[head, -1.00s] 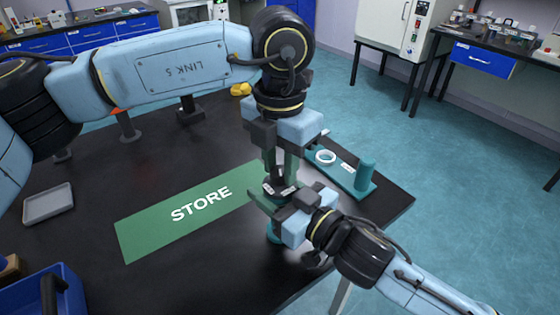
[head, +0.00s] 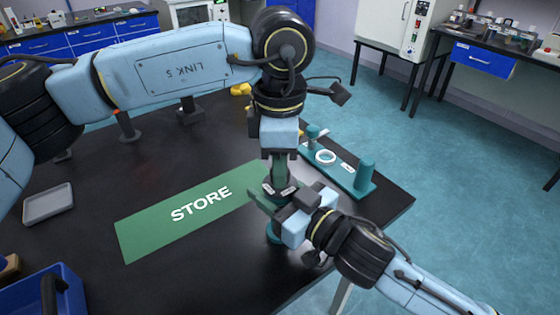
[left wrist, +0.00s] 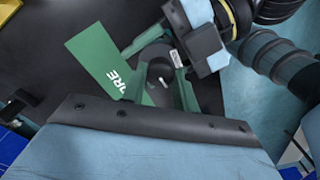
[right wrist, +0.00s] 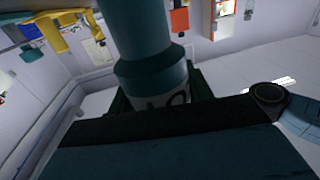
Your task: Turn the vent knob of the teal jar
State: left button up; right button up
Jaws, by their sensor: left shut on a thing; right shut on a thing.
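The teal jar (head: 273,232) stands at the right end of the green mat, mostly hidden behind my grippers. My right gripper (head: 270,200) comes in from the lower right and is shut on its body; the teal body fills the space between its fingers in the right wrist view (right wrist: 150,72). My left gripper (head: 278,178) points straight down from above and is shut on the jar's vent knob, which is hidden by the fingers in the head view. In the left wrist view a dark round top (left wrist: 157,70) shows between the left fingers.
A green STORE mat (head: 140,235) lies on the black table. A teal stand (head: 345,178) with a white ring and a post is just right of my grippers. A grey tray (head: 48,205) and a blue crate (head: 75,305) are at the left.

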pick_arm(q)
jog(key=shift+m, duration=0.7)
jog(key=o, duration=1)
notch_tip(320, 180, up, 12)
pick_arm(e)
jog(key=o, duration=1.1)
